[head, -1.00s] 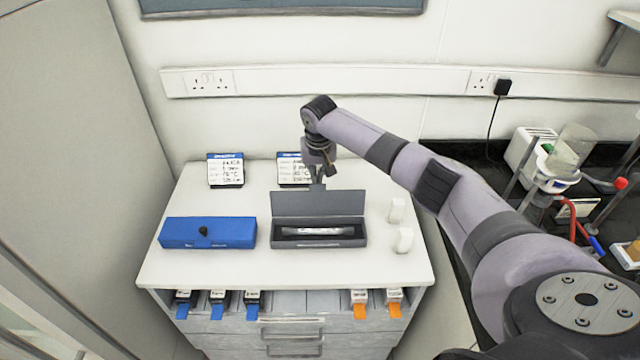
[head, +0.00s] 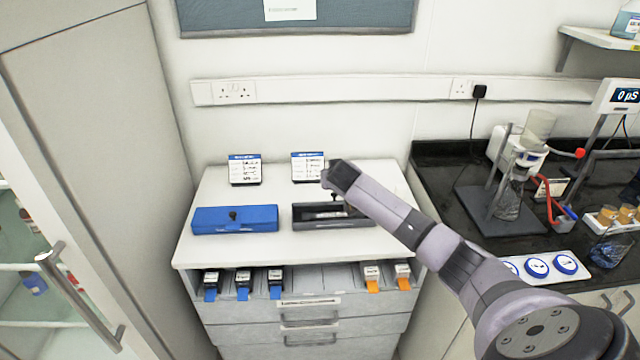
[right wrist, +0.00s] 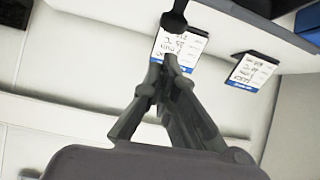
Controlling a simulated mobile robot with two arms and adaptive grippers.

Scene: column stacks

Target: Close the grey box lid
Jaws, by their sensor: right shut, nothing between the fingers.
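The grey box (head: 330,224) sits on the white cabinet top, right of the blue box. Its dark inside and a pale item (head: 328,214) still show in the head view. The lid is hard to make out there; it is low and partly behind my right arm. A small dark piece shows just above the box's back edge, and I cannot tell if it is a knob or a fingertip. In the right wrist view my right gripper (right wrist: 171,64) is shut and empty, its tips close to a dark knob-like part (right wrist: 174,20). My left gripper is out of view.
The blue box (head: 250,222) is shut, left of the grey box. Two label cards (head: 245,169) (head: 307,166) stand at the back by the wall. Glassware and a stand (head: 510,195) are on the black bench at right. The cabinet top's front left is clear.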

